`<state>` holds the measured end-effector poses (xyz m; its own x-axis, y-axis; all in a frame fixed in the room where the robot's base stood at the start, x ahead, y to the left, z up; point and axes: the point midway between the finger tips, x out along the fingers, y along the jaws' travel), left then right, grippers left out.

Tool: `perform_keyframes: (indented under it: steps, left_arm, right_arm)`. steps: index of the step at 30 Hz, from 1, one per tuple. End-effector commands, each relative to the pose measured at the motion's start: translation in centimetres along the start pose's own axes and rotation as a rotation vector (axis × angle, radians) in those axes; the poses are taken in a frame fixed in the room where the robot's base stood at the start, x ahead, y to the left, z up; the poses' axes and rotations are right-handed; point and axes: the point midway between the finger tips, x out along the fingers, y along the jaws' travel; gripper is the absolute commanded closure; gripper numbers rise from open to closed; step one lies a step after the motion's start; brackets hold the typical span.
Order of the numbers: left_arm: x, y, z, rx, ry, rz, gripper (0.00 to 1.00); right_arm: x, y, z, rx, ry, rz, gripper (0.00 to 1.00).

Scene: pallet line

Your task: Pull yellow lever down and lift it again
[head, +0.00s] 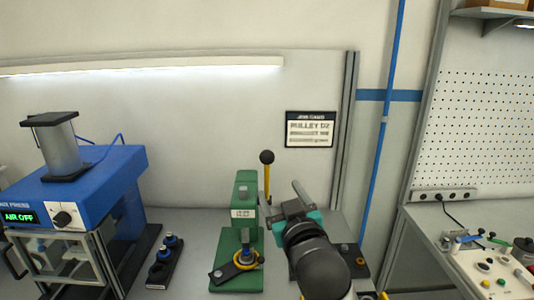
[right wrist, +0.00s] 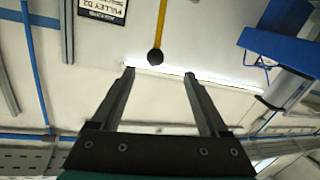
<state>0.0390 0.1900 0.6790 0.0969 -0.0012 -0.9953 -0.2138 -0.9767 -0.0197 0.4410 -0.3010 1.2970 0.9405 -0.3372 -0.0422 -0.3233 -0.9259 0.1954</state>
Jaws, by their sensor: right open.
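The yellow lever (head: 267,184) with a black ball knob stands upright on the right side of the green press (head: 244,200) in the head view. In the right wrist view the lever (right wrist: 161,22) and its black knob (right wrist: 155,57) show just beyond the fingertips, roughly between them. My right gripper (head: 284,200) is open and empty, to the right of the lever and apart from it. Its two fingers also show spread in the right wrist view (right wrist: 158,74). My left gripper is not in view.
A blue air press (head: 85,185) stands on the left of the bench. A black tray (head: 165,265) with blue-topped parts lies left of the green press. A sign (head: 310,129) hangs behind.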

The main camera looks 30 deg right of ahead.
Motion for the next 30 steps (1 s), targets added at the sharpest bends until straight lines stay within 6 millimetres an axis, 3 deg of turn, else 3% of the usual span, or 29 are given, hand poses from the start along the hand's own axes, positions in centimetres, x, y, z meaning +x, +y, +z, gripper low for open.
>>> perform_keyframes:
  steps: [3,8,30]
  left_arm:
    - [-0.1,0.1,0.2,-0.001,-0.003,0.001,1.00]
    - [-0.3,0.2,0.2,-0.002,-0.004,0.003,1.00]
    - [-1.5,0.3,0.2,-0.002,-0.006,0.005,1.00]
  right_arm:
    - [0.5,0.6,-1.3,0.005,0.043,0.019,0.22]
    - [1.8,0.7,-1.4,0.004,0.044,0.019,0.22]
    - [12.2,0.8,-1.8,0.004,0.040,0.018,0.22]
